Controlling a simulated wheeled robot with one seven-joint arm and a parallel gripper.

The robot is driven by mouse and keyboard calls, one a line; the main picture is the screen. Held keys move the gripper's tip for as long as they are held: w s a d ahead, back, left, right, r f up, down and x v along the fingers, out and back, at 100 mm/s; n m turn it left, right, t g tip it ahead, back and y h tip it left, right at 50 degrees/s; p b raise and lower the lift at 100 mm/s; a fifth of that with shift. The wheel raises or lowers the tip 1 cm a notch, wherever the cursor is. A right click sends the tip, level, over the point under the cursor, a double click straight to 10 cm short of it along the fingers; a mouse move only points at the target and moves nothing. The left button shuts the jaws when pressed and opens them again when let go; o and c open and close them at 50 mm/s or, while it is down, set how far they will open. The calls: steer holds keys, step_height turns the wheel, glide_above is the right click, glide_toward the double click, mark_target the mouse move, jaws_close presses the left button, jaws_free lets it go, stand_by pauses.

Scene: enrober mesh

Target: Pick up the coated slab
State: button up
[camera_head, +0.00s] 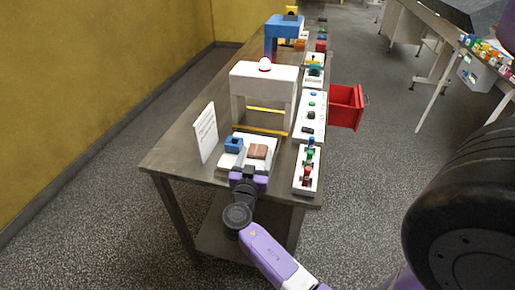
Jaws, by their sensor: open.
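A small brown slab (258,151), which looks like the coated slab, lies on a white tray (231,159) near the front of the table. A blue block-shaped thing (233,143) stands on the same tray, to the left of the slab. My gripper (249,174) is open at the tray's front edge, just in front of and slightly left of the slab. It appears apart from the slab. The fingertips are small and partly hidden by my purple wrist.
A white arch (264,84) with a light on top stands behind the tray. A white sign (206,133) stands to the left. Control panels (307,169) with coloured buttons line the right edge. A red bin (346,106) juts out at the right.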

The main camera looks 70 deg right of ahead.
steer(key=shift+d, duration=0.15)
steer(key=c, duration=1.2)
steer(key=shift+r, duration=0.1)
